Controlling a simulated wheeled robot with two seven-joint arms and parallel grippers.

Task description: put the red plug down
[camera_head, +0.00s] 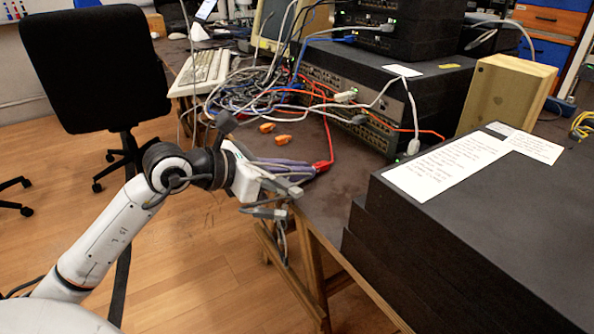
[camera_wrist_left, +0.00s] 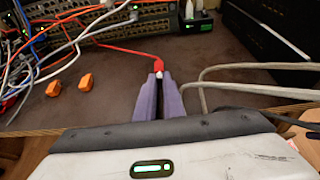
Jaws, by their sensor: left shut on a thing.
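The red plug (camera_head: 323,165) is at the end of a red cable, at the tips of my left gripper (camera_head: 312,170) over the front part of the table. In the left wrist view the red plug (camera_wrist_left: 158,67) with its pale tip sits between the purple fingertips of my left gripper (camera_wrist_left: 158,80), which are shut on it. The red cable runs back from the plug toward the rack switches. I cannot tell whether the plug touches the table top. My right gripper is not in view.
Two orange plugs (camera_head: 275,134) lie on the table left of the gripper. A tangle of cables (camera_head: 255,92) and the switch stack (camera_head: 350,95) stand behind. Black stacked boxes (camera_head: 470,220) fill the right. Bare dark table top (camera_head: 345,190) lies around the plug.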

